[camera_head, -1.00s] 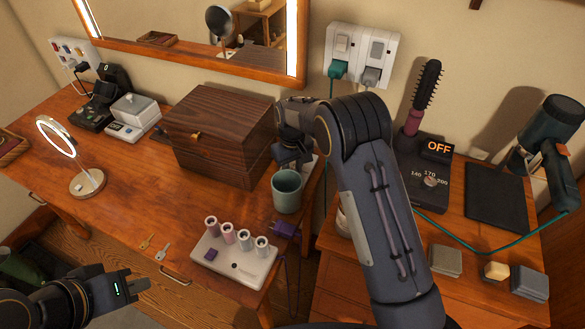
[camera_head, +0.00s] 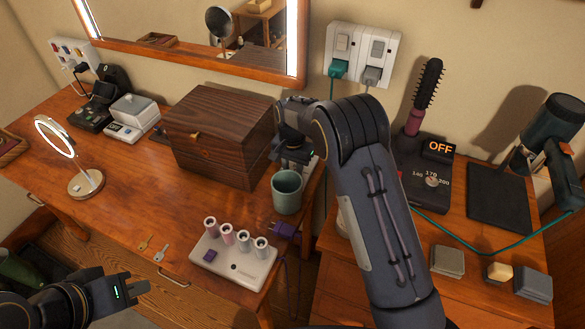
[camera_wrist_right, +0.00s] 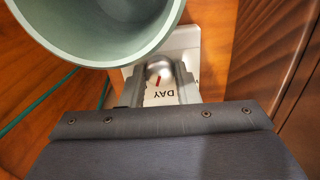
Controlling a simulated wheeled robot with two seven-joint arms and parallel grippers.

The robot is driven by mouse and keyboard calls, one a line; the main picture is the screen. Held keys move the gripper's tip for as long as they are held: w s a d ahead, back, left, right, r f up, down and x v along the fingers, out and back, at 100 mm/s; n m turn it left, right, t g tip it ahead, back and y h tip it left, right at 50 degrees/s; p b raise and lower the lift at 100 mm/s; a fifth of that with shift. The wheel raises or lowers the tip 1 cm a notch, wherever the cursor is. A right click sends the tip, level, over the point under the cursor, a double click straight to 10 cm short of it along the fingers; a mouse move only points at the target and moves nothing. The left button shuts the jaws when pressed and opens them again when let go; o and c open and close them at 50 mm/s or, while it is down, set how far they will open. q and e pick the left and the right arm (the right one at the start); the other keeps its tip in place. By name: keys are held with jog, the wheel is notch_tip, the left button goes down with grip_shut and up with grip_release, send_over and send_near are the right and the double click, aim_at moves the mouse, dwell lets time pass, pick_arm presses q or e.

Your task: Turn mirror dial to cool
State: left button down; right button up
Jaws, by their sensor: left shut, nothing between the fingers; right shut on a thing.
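The dial (camera_wrist_right: 160,72) is a small rounded metal knob with a red mark, on a white plate (camera_wrist_right: 188,42) lettered "DAY"; other lettering is mostly covered. In the right wrist view my right gripper (camera_wrist_right: 160,84) is shut on the dial, one finger on each side. The wall mirror (camera_head: 190,35) has lit side strips. My left gripper (camera_head: 140,287) is shut and empty, low at the left front of the desk.
The green mug (camera_head: 287,191) stands close by my right gripper; its rim also fills the top of the wrist view (camera_wrist_right: 100,55). The wooden box (camera_head: 215,135) is on the other side. A lit ring mirror (camera_head: 87,183), keys (camera_head: 161,253) and a roller tray (camera_head: 235,262) are on the desk.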

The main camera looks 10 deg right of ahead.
jog(key=shift+m, duration=2.2)
jog(key=o, duration=1)
jog(key=shift+c, duration=0.2)
notch_tip(320, 180, up, 8)
jog(key=shift+f, duration=0.1)
